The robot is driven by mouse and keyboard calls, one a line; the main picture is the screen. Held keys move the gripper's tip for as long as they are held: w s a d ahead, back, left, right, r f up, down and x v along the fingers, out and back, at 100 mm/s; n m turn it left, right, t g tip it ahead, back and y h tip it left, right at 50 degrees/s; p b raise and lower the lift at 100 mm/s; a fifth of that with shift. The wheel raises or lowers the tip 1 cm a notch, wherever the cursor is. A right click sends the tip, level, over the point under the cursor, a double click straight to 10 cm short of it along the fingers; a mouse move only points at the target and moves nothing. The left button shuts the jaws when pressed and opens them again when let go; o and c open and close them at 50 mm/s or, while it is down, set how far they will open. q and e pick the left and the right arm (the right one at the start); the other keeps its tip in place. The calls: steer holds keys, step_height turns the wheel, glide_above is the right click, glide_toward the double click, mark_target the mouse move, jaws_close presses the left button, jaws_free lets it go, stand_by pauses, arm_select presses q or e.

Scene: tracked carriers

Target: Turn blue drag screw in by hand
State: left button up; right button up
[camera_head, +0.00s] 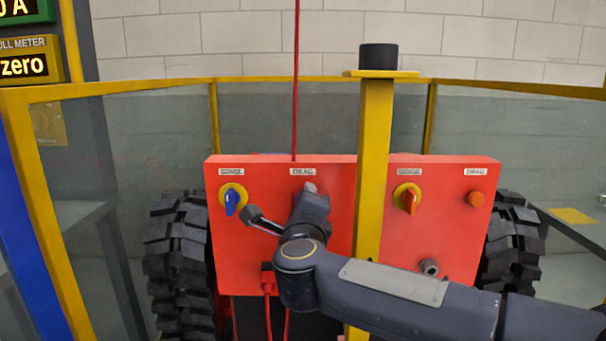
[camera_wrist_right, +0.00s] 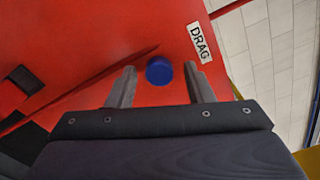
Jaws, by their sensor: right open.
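The blue drag screw (camera_wrist_right: 159,71) is a round blue knob on the red panel (camera_wrist_right: 90,30), below a white DRAG label (camera_wrist_right: 199,43). In the right wrist view it sits between the two spread fingers of my right gripper (camera_wrist_right: 160,88), near their tips and apart from both. In the head view my right gripper (camera_head: 309,190) reaches the red panel (camera_head: 335,260) under the left DRAG label (camera_head: 303,171) and hides the blue screw. A blue knob (camera_head: 232,201) on a yellow disc sits to its left. My left gripper is not in view.
A yellow post (camera_head: 373,150) with a black cap stands in front of the panel, right of my gripper. An orange knob (camera_head: 409,200) and orange screw (camera_head: 476,199) are further right. A red cable (camera_head: 297,80) hangs above.

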arm_select(q)
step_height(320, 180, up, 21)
steer(key=p, duration=1.9)
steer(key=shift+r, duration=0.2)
arm_select(e)
steer(key=n, duration=2.2)
steer(key=shift+f+n, duration=0.1)
steer(key=shift+n, duration=0.3)
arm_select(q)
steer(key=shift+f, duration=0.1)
arm_select(e)
steer(key=shift+c, duration=0.2)
